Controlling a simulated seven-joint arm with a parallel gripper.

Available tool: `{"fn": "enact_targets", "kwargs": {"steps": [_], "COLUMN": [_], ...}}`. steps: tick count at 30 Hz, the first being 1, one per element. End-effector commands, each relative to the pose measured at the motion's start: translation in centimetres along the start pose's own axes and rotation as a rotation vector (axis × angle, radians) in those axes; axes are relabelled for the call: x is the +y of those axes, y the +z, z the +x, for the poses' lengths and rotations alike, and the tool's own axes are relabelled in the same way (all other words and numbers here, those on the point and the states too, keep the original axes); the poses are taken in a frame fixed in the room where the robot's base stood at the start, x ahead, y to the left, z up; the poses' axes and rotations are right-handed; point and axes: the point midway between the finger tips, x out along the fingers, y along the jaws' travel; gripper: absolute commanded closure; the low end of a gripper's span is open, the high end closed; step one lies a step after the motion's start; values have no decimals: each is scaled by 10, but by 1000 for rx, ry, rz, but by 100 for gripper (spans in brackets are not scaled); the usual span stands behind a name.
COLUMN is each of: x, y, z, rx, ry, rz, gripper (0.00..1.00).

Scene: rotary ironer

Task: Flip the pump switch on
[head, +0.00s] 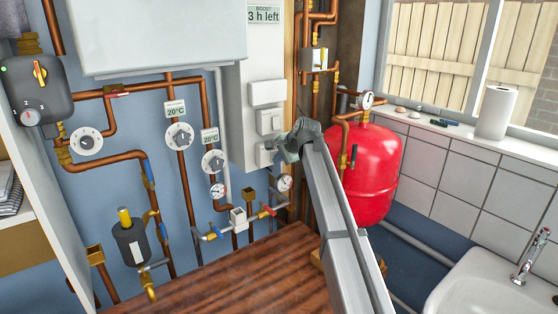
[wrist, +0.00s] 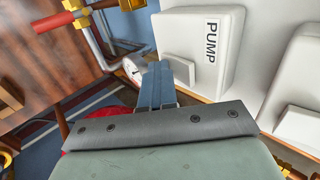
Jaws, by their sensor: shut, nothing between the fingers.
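The pump switch is a white box with a black PUMP label (wrist: 211,41) in the wrist view. Its light grey rocker (wrist: 179,69) faces my gripper; I cannot tell which way it is set. In the head view the pump switch (head: 263,155) appears to be the lowest of the white wall boxes, just left of my gripper (head: 287,152). In the wrist view my gripper's blue-grey fingers (wrist: 157,68) are shut and empty. Their tips are close beside the rocker's left edge; whether they touch it is unclear.
Another white switch box (wrist: 302,85) is right of the pump switch in the wrist view. Above it in the head view are more white boxes (head: 267,92). Copper pipes and gauges (head: 284,183) lie close below, and a red tank (head: 370,170) stands right of my arm.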

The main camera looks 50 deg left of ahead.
Motion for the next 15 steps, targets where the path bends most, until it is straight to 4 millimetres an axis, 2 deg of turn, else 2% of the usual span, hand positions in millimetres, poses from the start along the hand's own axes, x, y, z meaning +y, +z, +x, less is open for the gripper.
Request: {"fn": "enact_targets", "kwargs": {"steps": [15], "x": [-11], "y": [0], "z": [-9], "rx": [1], "ry": [-6], "rz": [0], "gripper": [100]}}
